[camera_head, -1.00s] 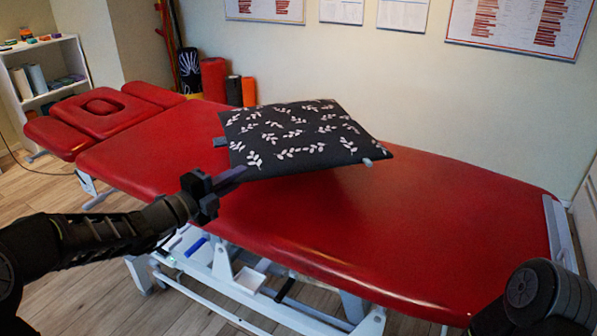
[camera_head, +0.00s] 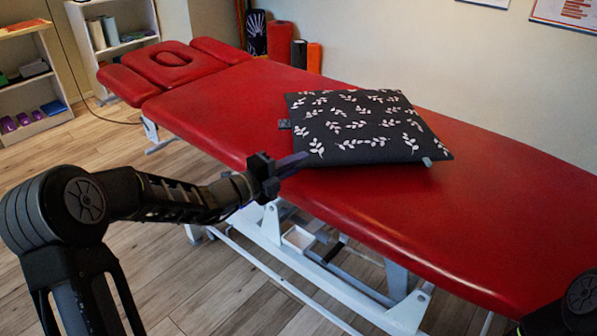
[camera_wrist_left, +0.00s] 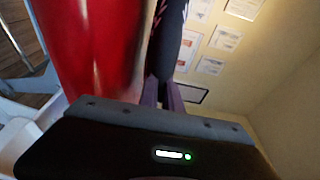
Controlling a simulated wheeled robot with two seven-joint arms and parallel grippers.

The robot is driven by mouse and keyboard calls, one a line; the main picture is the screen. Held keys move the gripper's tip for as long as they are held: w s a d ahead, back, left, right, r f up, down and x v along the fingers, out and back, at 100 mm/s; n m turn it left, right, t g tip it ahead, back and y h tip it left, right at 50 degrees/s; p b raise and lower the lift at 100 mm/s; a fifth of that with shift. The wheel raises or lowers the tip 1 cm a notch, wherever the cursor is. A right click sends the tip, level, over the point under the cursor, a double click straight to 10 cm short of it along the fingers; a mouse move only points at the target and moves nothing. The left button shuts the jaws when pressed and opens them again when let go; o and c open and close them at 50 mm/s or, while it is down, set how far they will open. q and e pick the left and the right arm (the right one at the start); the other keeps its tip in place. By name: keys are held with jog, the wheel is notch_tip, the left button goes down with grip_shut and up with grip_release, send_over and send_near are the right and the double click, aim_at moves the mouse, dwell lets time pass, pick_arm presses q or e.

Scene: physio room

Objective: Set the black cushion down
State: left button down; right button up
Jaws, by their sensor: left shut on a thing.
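The black cushion (camera_head: 362,128) with white leaf sprigs is over the middle of the red treatment table (camera_head: 500,205), lying nearly flat. Its underside looks at or very close to the table top; whether all of it touches I cannot tell. My left gripper (camera_head: 296,163) is shut on the cushion's near left corner, at the table's near edge. In the left wrist view the fingers (camera_wrist_left: 172,95) close on a dark strip of the cushion (camera_wrist_left: 168,40), beside the red table top. My right gripper is out of view.
The table's headrest with a face hole (camera_head: 172,62) is at the far left. Rolled mats (camera_head: 280,42) stand behind against the wall. Shelves (camera_head: 35,80) are at the far left. The red top right of the cushion is bare.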

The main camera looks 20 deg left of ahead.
pick_arm(q)
notch_tip(320, 180, down, 2)
dwell(0.4)
jog(key=c, duration=1.8)
grip_release()
jog(key=shift+f, duration=0.15)
jog(key=shift+s+a, duration=0.2)
jog(key=shift+s, duration=0.1)
jog(key=p+v, duration=0.2)
jog(key=v, duration=0.9)
jog(key=shift+s+a, duration=0.1)
